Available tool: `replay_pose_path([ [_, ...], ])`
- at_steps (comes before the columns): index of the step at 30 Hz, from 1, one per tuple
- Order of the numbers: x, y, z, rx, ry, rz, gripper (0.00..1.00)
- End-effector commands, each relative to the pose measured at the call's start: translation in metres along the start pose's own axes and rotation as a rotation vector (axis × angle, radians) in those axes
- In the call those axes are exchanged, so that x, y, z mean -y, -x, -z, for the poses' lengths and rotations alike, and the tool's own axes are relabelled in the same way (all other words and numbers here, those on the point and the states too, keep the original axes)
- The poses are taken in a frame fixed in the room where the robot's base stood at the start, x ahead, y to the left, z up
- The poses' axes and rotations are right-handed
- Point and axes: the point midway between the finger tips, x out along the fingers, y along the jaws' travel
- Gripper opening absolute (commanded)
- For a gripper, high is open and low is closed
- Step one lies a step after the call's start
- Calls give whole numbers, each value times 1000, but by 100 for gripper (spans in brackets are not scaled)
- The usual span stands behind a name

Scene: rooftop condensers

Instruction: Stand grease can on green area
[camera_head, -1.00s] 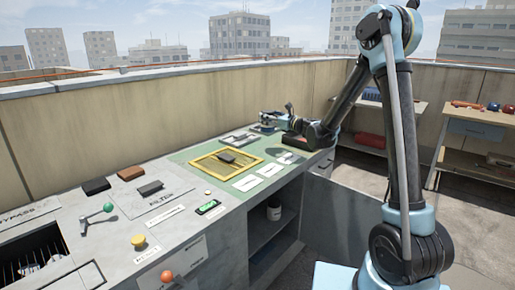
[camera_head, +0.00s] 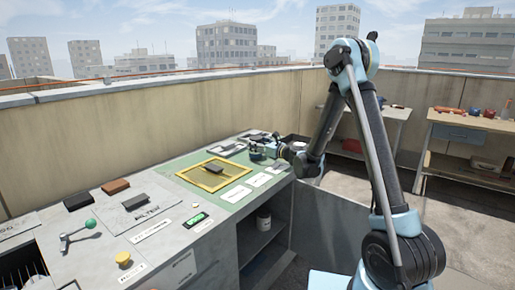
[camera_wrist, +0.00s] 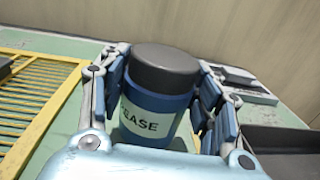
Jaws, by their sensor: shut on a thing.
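The grease can (camera_wrist: 158,100) is blue with a dark grey lid and a pale label reading "EASE" in the wrist view. My gripper (camera_wrist: 158,110) is shut on it, with a finger on each side. The can looks upright, and its base is hidden. In the head view, my gripper (camera_head: 268,150) holds the can (camera_head: 257,153) at the right part of the green area (camera_head: 172,182), beside the yellow-framed grate. I cannot tell whether the can touches the surface.
The yellow-framed grate (camera_head: 186,177) has a dark block (camera_head: 213,169) on it. White label plates (camera_head: 237,194) lie near the counter's front edge. Grey parts (camera_wrist: 240,78) and a dark tray (camera_wrist: 285,140) are close to the gripper's right. A wall runs behind.

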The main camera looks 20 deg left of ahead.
Motion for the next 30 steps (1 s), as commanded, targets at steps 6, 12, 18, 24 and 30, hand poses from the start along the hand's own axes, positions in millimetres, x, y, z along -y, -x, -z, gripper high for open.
replay_pose_path([
  [6, 0, 0, 10, 0, 0, 0, 23],
  [12, 0, 0, 10, 0, 0, 0, 23],
  [18, 0, 0, 11, 0, 0, 0, 78],
  [24, 0, 0, 11, 0, 0, 1, 78],
  [30, 1, 3, 9, 0, 0, 1, 78],
])
